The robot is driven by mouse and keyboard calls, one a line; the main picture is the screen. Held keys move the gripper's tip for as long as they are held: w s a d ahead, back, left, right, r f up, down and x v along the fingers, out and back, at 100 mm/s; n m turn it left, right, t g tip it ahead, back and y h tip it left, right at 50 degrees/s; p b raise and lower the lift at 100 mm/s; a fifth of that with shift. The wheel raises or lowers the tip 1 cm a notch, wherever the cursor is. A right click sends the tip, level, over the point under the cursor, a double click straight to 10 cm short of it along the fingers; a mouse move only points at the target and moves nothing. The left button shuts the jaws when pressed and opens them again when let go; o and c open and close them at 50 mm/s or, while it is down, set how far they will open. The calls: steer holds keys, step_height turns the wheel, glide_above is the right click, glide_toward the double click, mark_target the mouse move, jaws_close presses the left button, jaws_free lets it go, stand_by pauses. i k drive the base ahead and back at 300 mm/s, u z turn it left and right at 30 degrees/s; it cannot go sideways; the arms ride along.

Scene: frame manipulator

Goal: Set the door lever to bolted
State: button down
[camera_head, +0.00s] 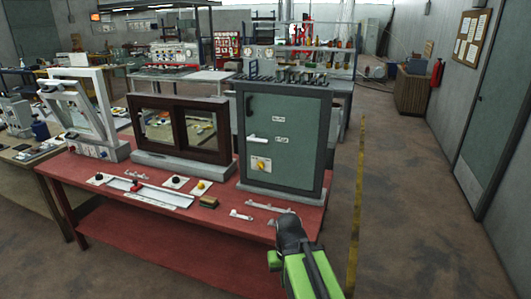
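A grey-green door (300,155) in a dark frame stands upright on a pale base at the right end of the red table, and looks shut. A white lever (257,139) lies roughly level on the door's left side. A dark curved handle (249,105) is above it, and a plate with a yellow knob (261,165) is below it. Two small white labels are right of the lever, too small to read. My gripper (290,232) is in front of the table's right front edge, below and apart from the lever. Its fingers cannot be made out.
The red table (150,225) also bears a brown sliding window (180,128), a white tilted window frame (80,110) and small hardware along its front. Loose white handles (268,207) lie before the door. The floor to the right is clear up to the wall.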

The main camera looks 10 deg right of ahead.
mark_target(251, 138)
steer(key=u, duration=0.45)
steer(key=i, duration=0.65)
steer(key=u, duration=0.75)
steer(key=i, duration=0.55)
steer(key=u, duration=0.2)
